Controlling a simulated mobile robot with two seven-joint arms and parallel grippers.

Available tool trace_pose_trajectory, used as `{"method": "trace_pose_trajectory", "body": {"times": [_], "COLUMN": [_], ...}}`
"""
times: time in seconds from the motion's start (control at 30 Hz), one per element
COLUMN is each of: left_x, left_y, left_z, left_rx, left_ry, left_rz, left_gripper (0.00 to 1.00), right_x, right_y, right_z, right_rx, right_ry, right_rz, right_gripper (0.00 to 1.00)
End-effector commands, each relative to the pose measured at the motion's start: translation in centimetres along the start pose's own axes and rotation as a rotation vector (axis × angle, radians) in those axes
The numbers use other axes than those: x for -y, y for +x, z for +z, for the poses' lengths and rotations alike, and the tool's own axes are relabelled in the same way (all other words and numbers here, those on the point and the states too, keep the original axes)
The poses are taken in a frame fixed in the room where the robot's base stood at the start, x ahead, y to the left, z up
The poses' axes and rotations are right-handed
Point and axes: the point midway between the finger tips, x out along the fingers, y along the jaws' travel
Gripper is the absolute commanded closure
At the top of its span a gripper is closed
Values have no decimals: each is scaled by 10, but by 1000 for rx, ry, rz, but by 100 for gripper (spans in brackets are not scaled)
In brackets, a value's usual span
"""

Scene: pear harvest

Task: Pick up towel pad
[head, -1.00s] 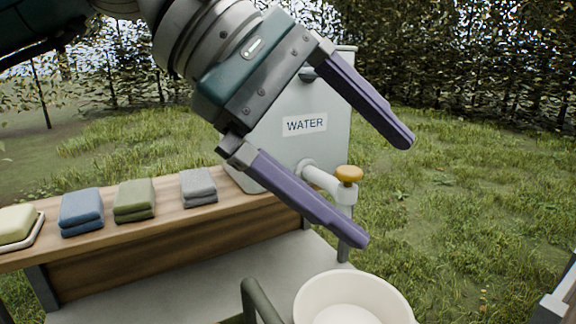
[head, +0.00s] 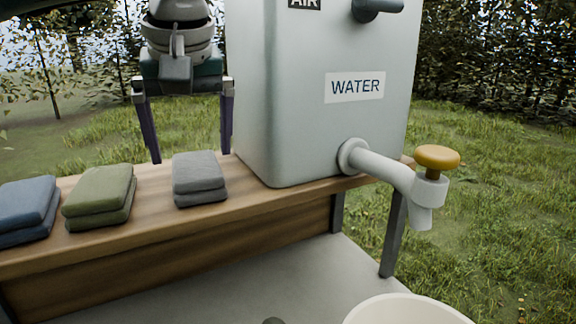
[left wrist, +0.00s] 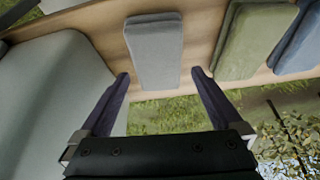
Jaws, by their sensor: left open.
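Three folded towel pads lie in a row on the wooden bench: a grey one (head: 199,178), a green one (head: 99,196) and a blue one (head: 27,210). My left gripper (head: 190,158) is open and empty, fingers pointing down, behind the grey pad at the bench's far edge. In the left wrist view the grey pad (left wrist: 154,48) lies ahead of and between the two spread fingertips, apart from them. The green pad (left wrist: 254,38) and part of the blue pad (left wrist: 300,45) are to its right there. My right gripper is not in view.
A large grey water tank (head: 320,100) stands on the bench (head: 150,235) right of the grey pad, close to my left gripper. Its tap (head: 400,180) juts out over the front. A cream basin (head: 408,310) sits below.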

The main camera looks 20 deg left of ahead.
Motion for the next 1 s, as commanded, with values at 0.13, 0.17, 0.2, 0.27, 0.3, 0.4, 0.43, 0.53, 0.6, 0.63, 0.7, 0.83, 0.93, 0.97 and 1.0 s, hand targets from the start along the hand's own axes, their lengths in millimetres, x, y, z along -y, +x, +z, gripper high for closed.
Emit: {"method": "trace_pose_trajectory", "body": {"times": [0.13,0.17,0.2,0.27,0.3,0.4,0.43,0.53,0.6,0.63,0.7,0.83,0.93,0.97,1.0], "left_x": [-2,-2,-2,-2,-2,-2,-2,-2,-2,-2,-2,-2,-2,-2,-2], "left_y": [24,28,32,37,39,40,40,40,40,40,39,39,39,39,39], "left_z": [5,5,4,4,4,4,4,4,4,4,4,4,4,4,4], "left_rx": [6,5,3,3,3,2,2,2,2,2,2,2,2,2,2], "left_ry": [1,1,0,0,1,1,1,1,1,1,1,1,1,1,1], "left_rz": [-4,-2,-2,-1,-1,0,1,1,1,1,1,1,1,1,1], "left_gripper": [0,0,0,0,0,0,0,2,10,14,21,36,47,51,55], "right_x": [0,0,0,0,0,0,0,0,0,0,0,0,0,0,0], "right_y": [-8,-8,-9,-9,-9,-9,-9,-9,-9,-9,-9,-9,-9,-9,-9], "right_z": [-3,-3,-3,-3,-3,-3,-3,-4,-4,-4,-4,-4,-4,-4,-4], "right_rx": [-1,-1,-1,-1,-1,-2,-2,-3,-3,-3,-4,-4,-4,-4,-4], "right_ry": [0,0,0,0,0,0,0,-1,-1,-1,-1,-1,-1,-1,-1], "right_rz": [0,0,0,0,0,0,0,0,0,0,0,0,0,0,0], "right_gripper": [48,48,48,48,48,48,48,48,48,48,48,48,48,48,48]}}
